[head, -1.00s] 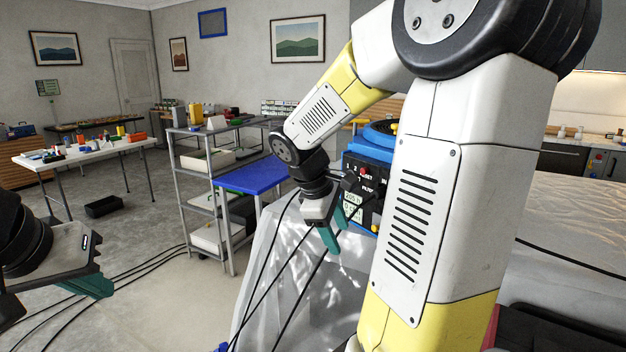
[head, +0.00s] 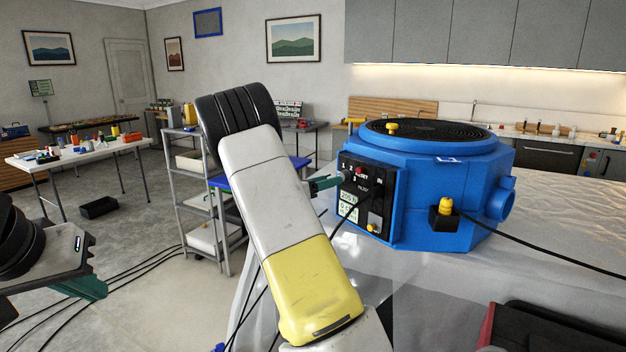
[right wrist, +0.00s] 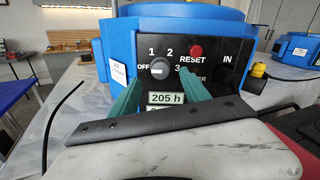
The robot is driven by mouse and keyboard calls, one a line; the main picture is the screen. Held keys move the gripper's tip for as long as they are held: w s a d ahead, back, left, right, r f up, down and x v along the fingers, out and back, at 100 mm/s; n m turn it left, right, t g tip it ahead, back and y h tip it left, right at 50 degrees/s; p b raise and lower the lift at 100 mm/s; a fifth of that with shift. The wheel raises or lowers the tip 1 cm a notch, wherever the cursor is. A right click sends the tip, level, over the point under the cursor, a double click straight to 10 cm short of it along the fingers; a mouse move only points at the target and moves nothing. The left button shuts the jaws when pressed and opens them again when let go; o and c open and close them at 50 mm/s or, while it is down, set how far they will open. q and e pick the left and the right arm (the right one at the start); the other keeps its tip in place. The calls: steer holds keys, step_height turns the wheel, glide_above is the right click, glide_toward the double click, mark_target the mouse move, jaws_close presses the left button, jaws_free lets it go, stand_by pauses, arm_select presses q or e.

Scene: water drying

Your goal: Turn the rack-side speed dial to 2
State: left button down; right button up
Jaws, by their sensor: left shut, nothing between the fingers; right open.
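The blue drying machine (head: 440,190) stands on a sheet-covered surface in the head view; it fills the upper middle of the right wrist view (right wrist: 215,18). On its black panel (right wrist: 218,55) is a grey speed dial (right wrist: 159,68) marked OFF, 1, 2 and 3; I cannot read its pointer surely. My right gripper (right wrist: 161,77) is open, its teal fingertips either side of the dial; contact is unclear. In the head view my right gripper (head: 322,185) reaches the panel from the left. My left gripper (head: 92,289) is shut and empty at the lower left, away from the machine.
A red reset button (right wrist: 196,51) sits right of the dial, close to the right fingertip, above a 205 h display (right wrist: 166,98). A yellow plug (head: 445,206) with a black cable is on the machine's side. Another blue unit (right wrist: 300,48) shows at the right. A grey rack (head: 200,205) stands left.

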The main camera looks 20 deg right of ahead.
mark_target(344, 176)
steer(key=shift+x, duration=2.2)
jaws_close()
